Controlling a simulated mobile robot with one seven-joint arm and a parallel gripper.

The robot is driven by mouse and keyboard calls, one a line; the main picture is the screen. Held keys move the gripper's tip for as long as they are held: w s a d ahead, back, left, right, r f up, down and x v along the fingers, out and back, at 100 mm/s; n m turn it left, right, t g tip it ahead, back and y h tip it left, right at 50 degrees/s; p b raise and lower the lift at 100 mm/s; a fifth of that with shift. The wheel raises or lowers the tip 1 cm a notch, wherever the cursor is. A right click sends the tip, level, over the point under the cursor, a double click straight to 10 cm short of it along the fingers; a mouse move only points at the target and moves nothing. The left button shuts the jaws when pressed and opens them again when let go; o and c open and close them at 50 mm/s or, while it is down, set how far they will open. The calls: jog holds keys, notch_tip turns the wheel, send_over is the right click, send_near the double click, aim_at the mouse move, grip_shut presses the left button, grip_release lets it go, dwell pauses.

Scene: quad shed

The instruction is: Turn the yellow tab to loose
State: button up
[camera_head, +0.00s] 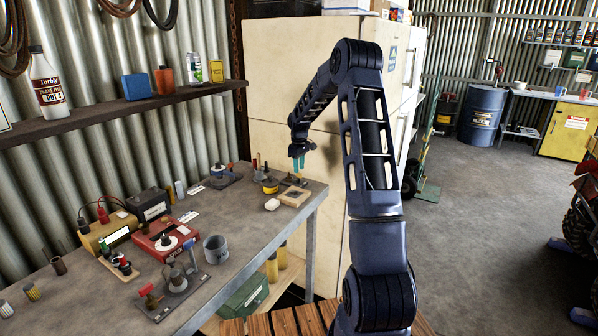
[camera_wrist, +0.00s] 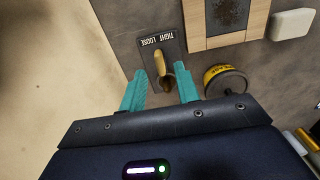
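The yellow tab (camera_wrist: 160,63) stands on a dark plate lettered TIGHT and LOOSE (camera_wrist: 149,40), which shows upside down in the wrist view. The tab's far end is near the lettering; which word it marks I cannot tell. My gripper (camera_wrist: 160,69) is open, its two teal fingers on either side of the tab with a visible gap at each side. Nothing is held. In the head view my gripper (camera_head: 298,165) hangs over the far right end of the workbench, just above the dark plate (camera_head: 292,181); the tab is too small to make out there.
A yellow-and-black round item (camera_wrist: 225,80) sits close right of the plate in the wrist view. A wooden frame (camera_wrist: 257,20) and a white block (camera_wrist: 292,24) lie beyond. The workbench (camera_head: 240,222) holds several other devices, including a red box (camera_head: 163,240). A cream cabinet (camera_head: 290,95) stands behind.

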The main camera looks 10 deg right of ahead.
notch_tip(320, 180, up, 8)
jog(key=shift+r, duration=0.15)
dwell(0.4)
jog(key=s+a+r+m+t, duration=0.1)
jog(key=s+r+m, duration=0.1)
jog(key=s+r, duration=0.8)
jog(key=s+a+r+m+t, duration=0.15)
jog(key=s+r, duration=0.45)
jog(key=s, duration=0.8)
jog(key=s+f+m+t, duration=0.1)
jog(key=s+m, duration=0.1)
jog(key=s, duration=1.1)
jog(key=s+d+f+m+t, duration=0.1)
jog(key=s+m, duration=0.2)
jog(key=s, duration=1.1)
jog(key=shift+f, duration=0.25)
